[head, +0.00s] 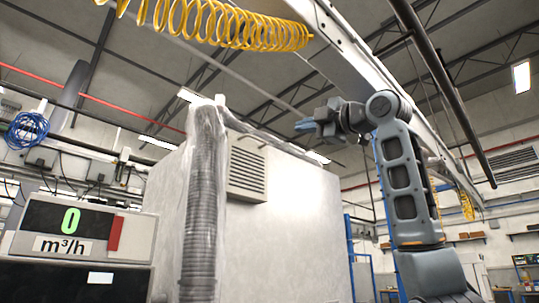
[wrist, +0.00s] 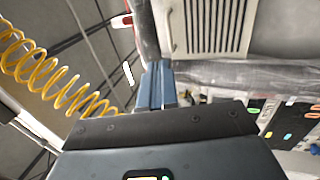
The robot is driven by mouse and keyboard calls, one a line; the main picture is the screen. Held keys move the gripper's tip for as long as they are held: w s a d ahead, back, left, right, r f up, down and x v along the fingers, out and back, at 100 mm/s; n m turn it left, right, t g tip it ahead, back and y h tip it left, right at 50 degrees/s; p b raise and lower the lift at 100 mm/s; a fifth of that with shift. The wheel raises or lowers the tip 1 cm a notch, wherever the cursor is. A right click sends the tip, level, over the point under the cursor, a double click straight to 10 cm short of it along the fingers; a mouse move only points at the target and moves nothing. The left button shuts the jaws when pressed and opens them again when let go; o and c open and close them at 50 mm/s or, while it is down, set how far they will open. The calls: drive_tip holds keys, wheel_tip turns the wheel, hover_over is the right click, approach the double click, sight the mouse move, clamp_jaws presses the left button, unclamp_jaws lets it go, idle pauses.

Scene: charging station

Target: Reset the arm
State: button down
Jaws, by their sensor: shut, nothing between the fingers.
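My arm rises at the right of the head view and bends over to the left at its top. My gripper (head: 305,126) points left, high in front of the white wall box. In the wrist view the two blue-grey fingers of my gripper (wrist: 157,85) lie side by side, shut, with nothing held between them.
A wrapped ribbed duct (head: 203,200) runs up the large white box (head: 290,225) with a vent grille (head: 247,172). A yellow coiled hose (head: 240,28) and beams hang overhead. Open air surrounds my gripper.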

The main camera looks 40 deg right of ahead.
drive_tip(key=shift+f, duration=0.1)
